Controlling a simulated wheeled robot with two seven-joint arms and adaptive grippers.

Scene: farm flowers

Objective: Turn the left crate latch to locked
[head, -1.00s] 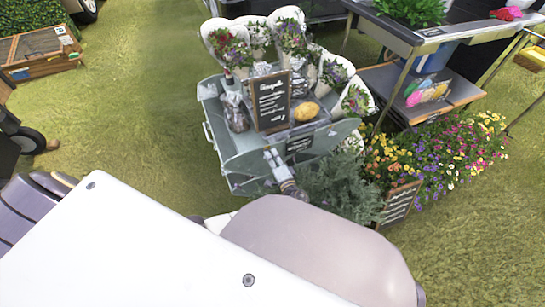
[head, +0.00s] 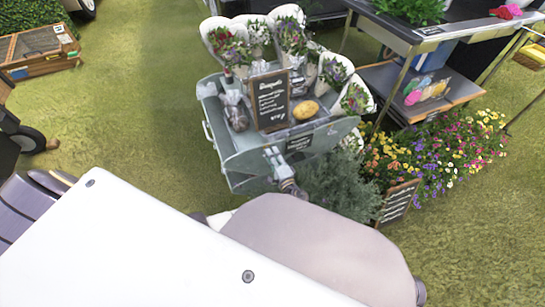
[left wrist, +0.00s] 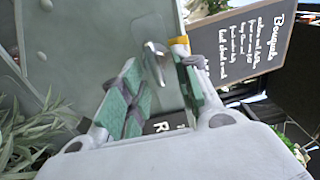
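The grey-green crate (head: 243,160) stands in the middle of the head view. Its smooth wall (left wrist: 85,40) fills the upper left of the left wrist view. A small metal latch handle (left wrist: 157,62) sticks out from this wall in the left wrist view. My left gripper (head: 275,158) is at the crate's near side. In the left wrist view my left gripper (left wrist: 158,82) is open, its green-padded fingers on either side of the latch handle with gaps showing. The latch is too small to make out in the head view. My right gripper is not seen.
A chalkboard sign (head: 271,100), wrapped bouquets (head: 290,38) and a yellow fruit (head: 306,109) stand on the crate. A leafy bush (head: 335,180) is close to the right of my left gripper. Colourful flowers (head: 440,160) stand further right. Open grass (head: 140,120) lies left.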

